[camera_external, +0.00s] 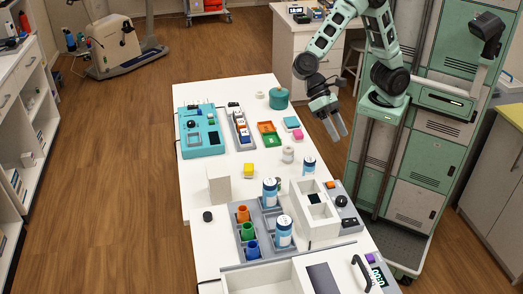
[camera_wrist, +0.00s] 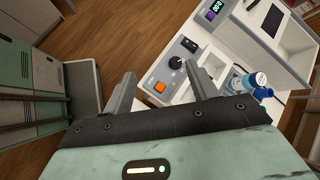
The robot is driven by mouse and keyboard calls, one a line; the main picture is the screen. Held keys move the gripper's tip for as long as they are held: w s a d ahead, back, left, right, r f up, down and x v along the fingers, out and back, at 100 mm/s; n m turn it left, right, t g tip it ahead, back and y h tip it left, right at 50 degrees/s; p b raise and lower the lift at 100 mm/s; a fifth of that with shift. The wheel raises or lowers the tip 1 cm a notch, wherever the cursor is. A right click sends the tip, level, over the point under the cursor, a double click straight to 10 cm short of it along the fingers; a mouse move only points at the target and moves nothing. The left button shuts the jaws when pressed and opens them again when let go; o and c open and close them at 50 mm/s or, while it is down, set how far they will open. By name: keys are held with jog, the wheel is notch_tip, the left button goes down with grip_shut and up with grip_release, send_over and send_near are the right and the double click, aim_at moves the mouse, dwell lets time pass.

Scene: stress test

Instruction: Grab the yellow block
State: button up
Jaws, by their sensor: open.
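A small yellow block (camera_external: 248,169) lies on the white table (camera_external: 205,172), left of centre, in the external view. It stands apart from a beige upright box just below it. My gripper (camera_external: 334,126) is open and empty, in the air beyond the table's right edge, to the right of and above the yellow block in the picture. In the wrist view my gripper's two fingers (camera_wrist: 163,88) are spread with nothing between them. The yellow block does not show in the wrist view.
A grey control panel with an orange button (camera_wrist: 159,87) shows in the wrist view.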

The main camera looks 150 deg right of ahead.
jog(key=w+d+m+t, duration=0.2)
jog(key=d+m+t, duration=0.45)
jog(key=d, duration=1.15)
jog(key=m+t+h, duration=0.1)
jog(key=m+t, duration=0.1)
jog(key=m, duration=0.5)
send_over(249, 169)
jog(key=s+d, duration=0.3)
notch_tip(249, 169, down, 17)
jog(key=shift+n, duration=0.25)
jog(key=f, duration=0.7)
jog(key=shift+s+a, duration=0.2)
jog(key=shift+a, duration=0.1)
jog(key=shift+w+a+f+p, duration=0.35)
jog(key=shift+w+a+f, duration=0.15)
jog(key=shift+w+f, duration=0.25)
jog(key=shift+w+a+f, duration=0.2)
jog(key=shift+w+a, duration=0.05)
jog(key=shift+w, duration=0.2)
jog(key=c, duration=1.1)
